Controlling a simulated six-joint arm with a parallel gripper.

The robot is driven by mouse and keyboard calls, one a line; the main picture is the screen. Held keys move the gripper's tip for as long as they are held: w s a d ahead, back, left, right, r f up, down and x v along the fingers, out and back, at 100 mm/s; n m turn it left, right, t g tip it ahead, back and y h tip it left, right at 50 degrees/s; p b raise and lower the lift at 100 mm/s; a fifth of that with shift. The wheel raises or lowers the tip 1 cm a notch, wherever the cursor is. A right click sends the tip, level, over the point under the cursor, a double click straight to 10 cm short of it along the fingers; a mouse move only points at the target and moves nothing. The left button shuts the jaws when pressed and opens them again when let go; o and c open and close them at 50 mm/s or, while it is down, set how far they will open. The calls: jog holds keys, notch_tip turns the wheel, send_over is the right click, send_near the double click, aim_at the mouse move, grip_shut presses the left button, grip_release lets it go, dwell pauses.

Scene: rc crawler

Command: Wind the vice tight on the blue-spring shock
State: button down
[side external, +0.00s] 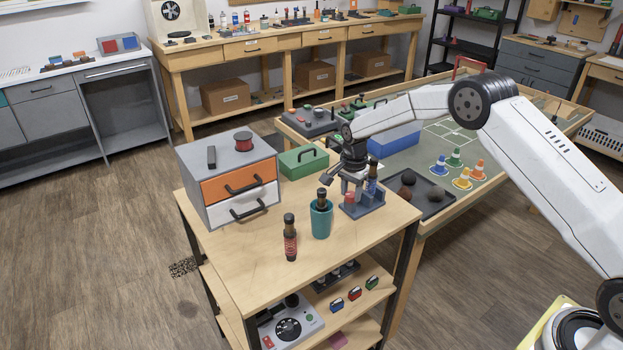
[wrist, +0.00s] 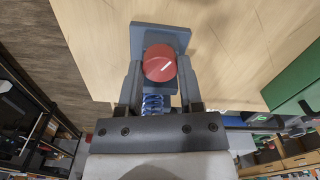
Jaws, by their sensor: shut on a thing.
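The vice (side external: 365,207) is a blue-grey block on the wooden bench top, and its base also shows in the wrist view (wrist: 143,32). The blue-spring shock (side external: 372,180) stands upright in it; its blue coil (wrist: 153,104) shows between my fingers in the wrist view. A round red knob (wrist: 160,62) with a white line sits at the vice's front; the line slants up to the right. My gripper (side external: 350,190) points down at the vice, its fingers (wrist: 160,76) shut on the red knob from both sides. The vice jaws' contact with the shock is hidden.
A red-spring shock (side external: 290,240) stands at the bench's front, beside a teal cup (side external: 321,222) holding a dark-topped item. A drawer unit (side external: 220,165) and green toolbox (side external: 303,160) stand left and behind. A dark tray (side external: 436,203) lies to the right.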

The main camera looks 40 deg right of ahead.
jog(key=shift+m, duration=0.3)
jog(key=shift+m, duration=1.2)
jog(key=shift+m, duration=1.5)
jog(key=shift+m, duration=1.5)
jog(key=shift+m, duration=1.5)
